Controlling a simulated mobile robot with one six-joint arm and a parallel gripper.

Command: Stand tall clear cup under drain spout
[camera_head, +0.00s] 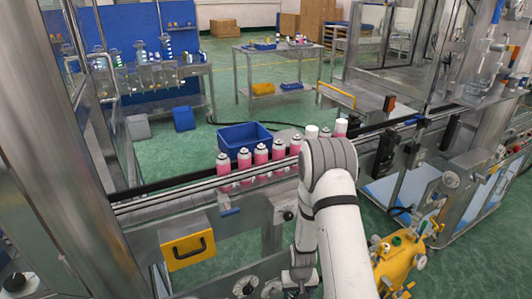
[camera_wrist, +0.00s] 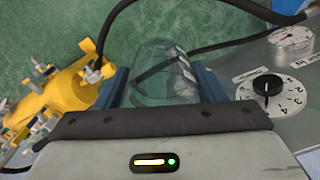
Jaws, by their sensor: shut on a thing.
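A tall clear cup (camera_wrist: 163,62) shows between the two dark blue fingers of my gripper (camera_wrist: 162,88) in the wrist view. The fingers are shut on its sides, one on the left and one on the right. The cup is see-through, with green floor and a dark hose visible through it. I cannot make out the cup in the head view, where my white arm covers much of the bottom centre. I cannot pick out a drain spout for certain in either view.
A yellow vessel with fittings (camera_head: 398,262) stands at the lower right; it also shows at the left of the wrist view (camera_wrist: 62,95). A panel with a black dial (camera_wrist: 266,86) and a gauge (camera_wrist: 291,37) is close right. Pink cans (camera_head: 261,156) line the conveyor.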

